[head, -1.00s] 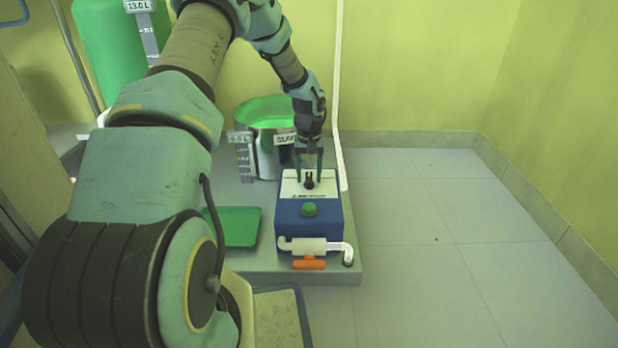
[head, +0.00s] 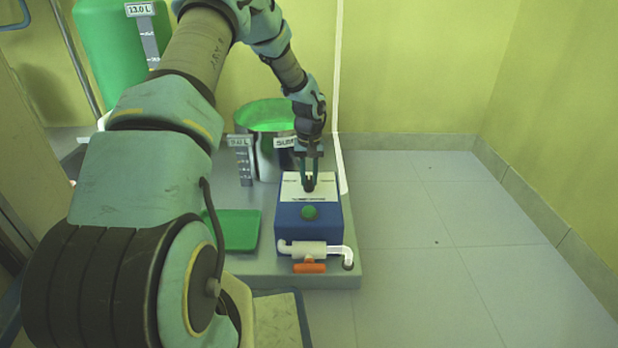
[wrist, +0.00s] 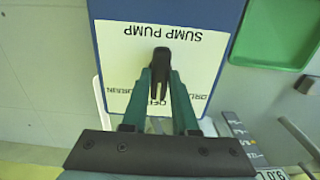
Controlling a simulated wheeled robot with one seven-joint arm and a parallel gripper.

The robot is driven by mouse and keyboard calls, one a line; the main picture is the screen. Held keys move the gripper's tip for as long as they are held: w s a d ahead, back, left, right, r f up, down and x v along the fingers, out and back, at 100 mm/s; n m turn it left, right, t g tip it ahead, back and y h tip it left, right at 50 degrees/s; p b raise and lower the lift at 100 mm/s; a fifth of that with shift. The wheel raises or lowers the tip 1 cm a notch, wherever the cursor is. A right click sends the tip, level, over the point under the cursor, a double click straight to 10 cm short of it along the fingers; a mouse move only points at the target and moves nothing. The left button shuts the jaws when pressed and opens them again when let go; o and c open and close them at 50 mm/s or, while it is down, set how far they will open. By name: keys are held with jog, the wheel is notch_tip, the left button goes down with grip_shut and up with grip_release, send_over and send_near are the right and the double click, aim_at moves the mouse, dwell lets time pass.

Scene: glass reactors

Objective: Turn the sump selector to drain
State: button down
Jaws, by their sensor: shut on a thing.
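The sump selector (wrist: 161,62) is a small black knob on the white top plate of the blue sump pump box (head: 287,222). In the wrist view the plate (wrist: 120,66) reads "SUMP PUMP" upside down, with partly covered labels along its other edge. My gripper (head: 310,183) points down over the plate. In the wrist view my gripper (wrist: 161,75) has its two green fingers closed on the knob from both sides. The fingers cover part of the knob and the label beside it, so its exact setting cannot be read.
A metal sump pot (head: 268,160) with green liquid stands behind. A green tray (head: 238,229) lies at left. The floor at right is clear.

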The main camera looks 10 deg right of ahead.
jog(key=shift+r+m+p, duration=0.15)
jog(key=shift+m+p, duration=0.15)
jog(key=shift+p, duration=0.4)
jog(key=shift+r+p, duration=0.1)
jog(key=shift+p, duration=0.4)
jog(key=m+p, duration=0.2)
jog(key=p, duration=0.1)
jog(key=shift+r+m, duration=0.1)
jog(key=shift+m, duration=0.2)
jog(key=m+p, duration=0.3)
jog(key=p, duration=0.1)
jog(key=shift+f+m+p, duration=0.25)
jog(key=shift+m+p, duration=0.6)
jog(key=shift+m, duration=0.45)
jog(key=shift+f, duration=0.1)
jog(key=c, duration=0.7)
grip_release()
